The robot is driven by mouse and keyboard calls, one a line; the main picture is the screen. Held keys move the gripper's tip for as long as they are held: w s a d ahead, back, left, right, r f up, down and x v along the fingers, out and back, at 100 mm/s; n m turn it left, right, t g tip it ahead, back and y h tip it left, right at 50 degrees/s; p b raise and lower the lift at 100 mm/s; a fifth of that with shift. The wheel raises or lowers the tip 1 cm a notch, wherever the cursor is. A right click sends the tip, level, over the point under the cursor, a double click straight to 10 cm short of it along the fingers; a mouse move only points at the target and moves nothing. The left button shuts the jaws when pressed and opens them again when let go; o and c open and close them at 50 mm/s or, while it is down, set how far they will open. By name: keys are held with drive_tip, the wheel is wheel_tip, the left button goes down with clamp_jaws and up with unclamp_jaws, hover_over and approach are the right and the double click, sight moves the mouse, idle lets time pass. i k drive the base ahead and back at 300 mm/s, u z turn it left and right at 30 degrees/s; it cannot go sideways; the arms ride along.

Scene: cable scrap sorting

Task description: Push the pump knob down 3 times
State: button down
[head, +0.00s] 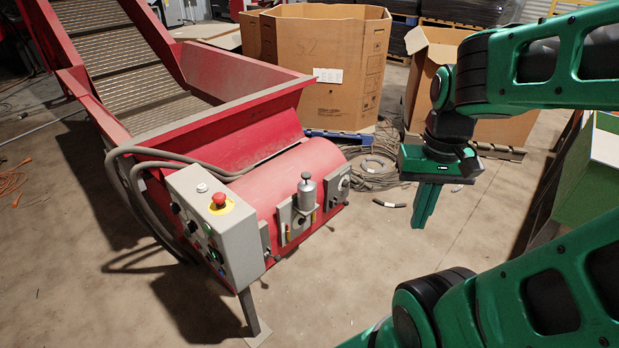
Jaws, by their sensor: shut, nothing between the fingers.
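The pump (306,194) is a small silver cylinder mounted on a grey plate on the side of the red machine. Its small dark knob (306,176) stands on top on a short stem. My gripper (423,222) is to the right of the pump, apart from it, with its green fingers shut and pointing down. Nothing is between the fingers. The pump and its knob are not hidden by my arm.
A red conveyor hopper (225,110) rises behind. A grey control box (213,225) with a red emergency button (219,200) stands left of the pump. Cardboard boxes (326,65) and coiled cable (368,172) lie behind. The floor before the pump is clear.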

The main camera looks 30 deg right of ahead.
sight(307, 175)
drive_tip(key=z, duration=0.1)
drive_tip(key=i, duration=1)
drive_tip(key=u, duration=0.1)
